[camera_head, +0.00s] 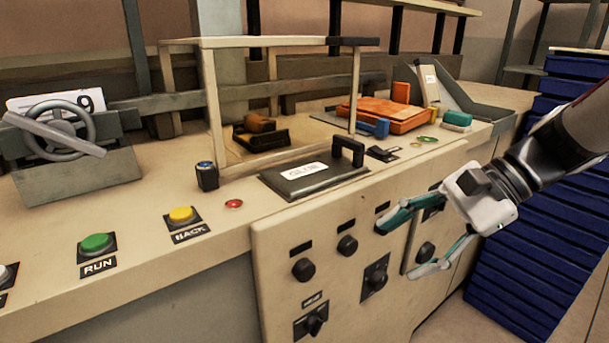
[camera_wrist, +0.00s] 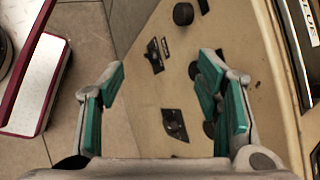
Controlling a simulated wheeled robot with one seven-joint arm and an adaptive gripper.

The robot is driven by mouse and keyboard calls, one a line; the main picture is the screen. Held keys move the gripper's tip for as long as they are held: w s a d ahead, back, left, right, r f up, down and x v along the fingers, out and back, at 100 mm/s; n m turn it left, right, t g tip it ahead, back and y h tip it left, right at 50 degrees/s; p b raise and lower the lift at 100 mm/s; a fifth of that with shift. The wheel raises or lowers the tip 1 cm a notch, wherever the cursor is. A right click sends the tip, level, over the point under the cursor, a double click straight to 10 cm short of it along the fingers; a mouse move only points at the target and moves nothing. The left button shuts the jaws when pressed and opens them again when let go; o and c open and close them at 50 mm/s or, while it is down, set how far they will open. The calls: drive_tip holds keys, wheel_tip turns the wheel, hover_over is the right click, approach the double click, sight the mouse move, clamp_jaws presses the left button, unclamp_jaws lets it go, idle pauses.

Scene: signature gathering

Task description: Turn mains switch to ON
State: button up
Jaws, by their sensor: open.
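My gripper (camera_head: 399,248) is open and empty in front of the right part of the cream front panel (camera_head: 277,238). A rotary switch (camera_head: 314,321) on a dark square plate, with a small label above it, sits low on the panel, left of my gripper. I cannot read the label, so I cannot tell surely that this is the mains switch. A second plate-mounted switch (camera_head: 375,279) is nearer my gripper. In the wrist view, two plate-mounted switches, one labelled (camera_wrist: 155,56) and one plain (camera_wrist: 174,124), show between my fingers (camera_wrist: 162,72), apart from them.
Round black knobs (camera_head: 303,269) sit higher on the panel. The bench top holds a green RUN button (camera_head: 95,243), a yellow button (camera_head: 182,215) and a clear-sided frame (camera_head: 212,110). Blue stacked slabs (camera_head: 530,230) stand at right. Floor in front is partly open.

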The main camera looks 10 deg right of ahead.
drive_tip(key=w+d+f+m+t+y+b, duration=0.3)
drive_tip(key=w+d+f+m+t, duration=0.15)
drive_tip(key=w+d+m, duration=0.4)
drive_tip(key=w+d+f+m+t+h+b, duration=0.1)
drive_tip(key=w+d+f+m+t+b, duration=0.25)
drive_tip(key=d, duration=0.75)
drive_tip(key=d+f+m+t+h, duration=0.2)
drive_tip(key=d+m+t, duration=0.3)
drive_tip(key=d, duration=0.6)
drive_tip(key=b+x, duration=0.3)
drive_tip(key=x, duration=1)
drive_tip(key=shift+w+r+n+t+b, duration=0.3)
drive_tip(key=shift+r+b, duration=0.1)
drive_tip(key=shift+r, duration=0.1)
drive_tip(key=shift+a, duration=0.1)
drive_tip(key=c, duration=1.1)
